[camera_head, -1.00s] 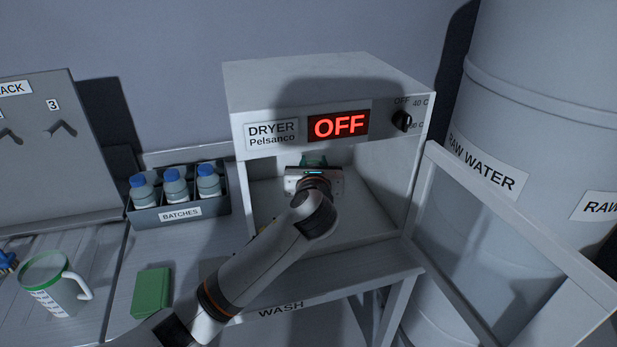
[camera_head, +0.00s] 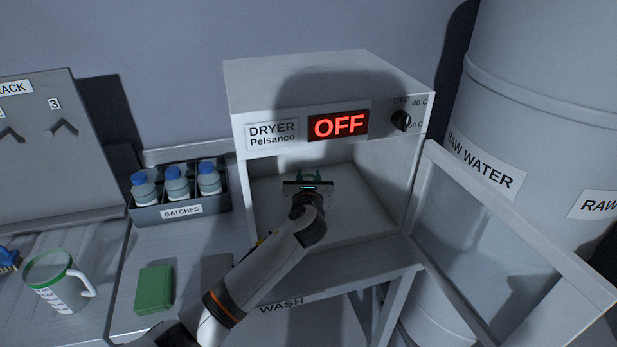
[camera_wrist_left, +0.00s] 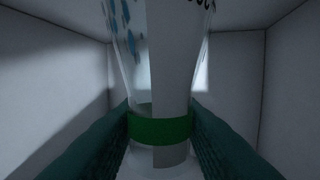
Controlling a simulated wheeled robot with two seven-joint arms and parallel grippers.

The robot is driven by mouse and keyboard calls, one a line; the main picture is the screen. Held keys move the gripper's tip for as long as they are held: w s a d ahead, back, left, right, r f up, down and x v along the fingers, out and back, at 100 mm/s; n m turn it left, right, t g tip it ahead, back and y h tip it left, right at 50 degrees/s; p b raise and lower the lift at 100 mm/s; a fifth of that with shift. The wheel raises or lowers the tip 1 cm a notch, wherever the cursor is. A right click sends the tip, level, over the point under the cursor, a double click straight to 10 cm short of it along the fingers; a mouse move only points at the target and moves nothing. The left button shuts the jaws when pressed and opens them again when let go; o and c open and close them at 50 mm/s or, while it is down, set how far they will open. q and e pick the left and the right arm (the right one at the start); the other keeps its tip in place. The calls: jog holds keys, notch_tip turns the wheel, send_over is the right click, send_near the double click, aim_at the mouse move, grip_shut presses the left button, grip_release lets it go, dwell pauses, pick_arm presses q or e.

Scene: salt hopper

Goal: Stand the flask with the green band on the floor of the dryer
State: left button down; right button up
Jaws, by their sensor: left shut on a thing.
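The flask with the green band (camera_wrist_left: 160,131) stands between the two teal fingers of my left gripper (camera_head: 308,177) in the left wrist view. The fingers are shut on it at about the height of the band, and its clear wall with blue marks rises above. In the head view the gripper is inside the open dryer (camera_head: 258,210), low over its pale floor, and its body hides nearly all of the flask. The flask looks about upright. I cannot tell whether its base touches the floor. My right gripper is not in view.
The dryer door (camera_head: 433,165) stands open to the right, by a raw water tank (camera_head: 540,90). The dryer display (camera_head: 338,125) reads OFF. Left of the dryer are a batches crate (camera_head: 150,214) with blue-capped bottles, a green block (camera_head: 153,289) and a measuring jug (camera_head: 55,280).

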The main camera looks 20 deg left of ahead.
pick_arm(q)
jog(key=c, duration=1)
grip_release()
jog(key=shift+f, duration=0.1)
jog(key=shift+s, duration=0.2)
jog(key=v, duration=1.1)
jog(key=shift+s+d+b, duration=0.15)
jog(key=shift+s+b, duration=0.15)
jog(key=shift+b, duration=0.1)
